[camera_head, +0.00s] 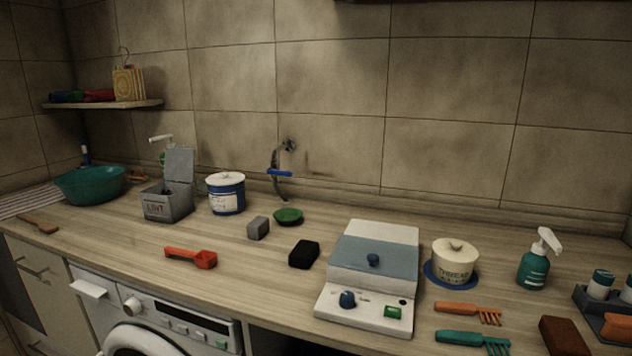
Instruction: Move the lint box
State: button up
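The lint box (167,206) is a grey box with a dark label reading "LINT". It stands on the left part of the wooden counter, between the green basin and a blue and white tub. Its grey lid (179,165) stands open, raised at the back. Something dark shows inside, too small to make out. My gripper is not in view.
The green basin (90,186) is left of the box, and the blue and white tub (226,194) is close on its right. A red scoop (191,257), grey block (258,228) and black block (304,254) lie in front and right. A white appliance (338,304) stands mid-counter. The counter's front left is mostly clear.

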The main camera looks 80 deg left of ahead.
aim_at(171, 208)
jog(key=u, duration=3.65)
jog(key=k, duration=0.55)
jog(key=u, duration=0.85)
jog(key=i, duration=2.6)
jog(key=z, duration=1.35)
jog(key=i, duration=0.85)
jog(key=z, duration=0.9)
